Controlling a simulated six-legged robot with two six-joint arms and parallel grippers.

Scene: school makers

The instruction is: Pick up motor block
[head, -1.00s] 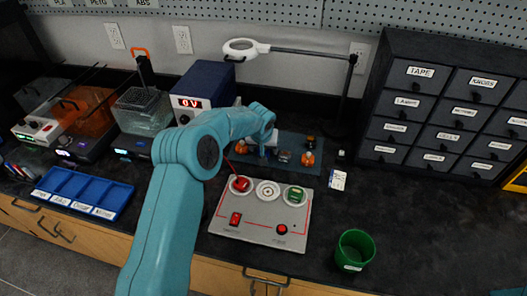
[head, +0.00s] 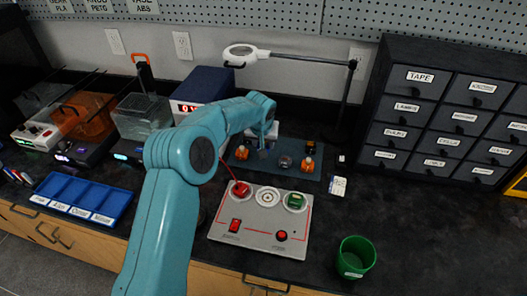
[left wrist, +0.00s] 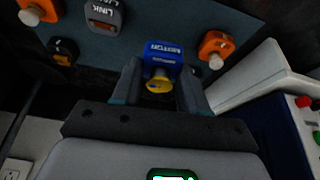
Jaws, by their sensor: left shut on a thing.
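The motor block (left wrist: 164,52) is blue with a MOTOR label and a yellow round part at its near end. In the left wrist view it sits between the two fingers of my left gripper (left wrist: 160,82), which is shut on it. In the head view my left gripper (head: 264,142) is over the back-left part of the dark mat (left wrist: 205,14), and its arm comes in from the left. I cannot make out the motor block there. How far it is above the mat is hard to tell. My right gripper is not in view.
Orange blocks (head: 308,165), a grey block (head: 285,162) and a black block (head: 311,147) lie on the mat close by. A grey control panel (head: 262,222) stands in front. A lamp (head: 242,52), drawers (head: 440,120), blue tray (head: 82,198) and green cup (head: 356,257) stand around.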

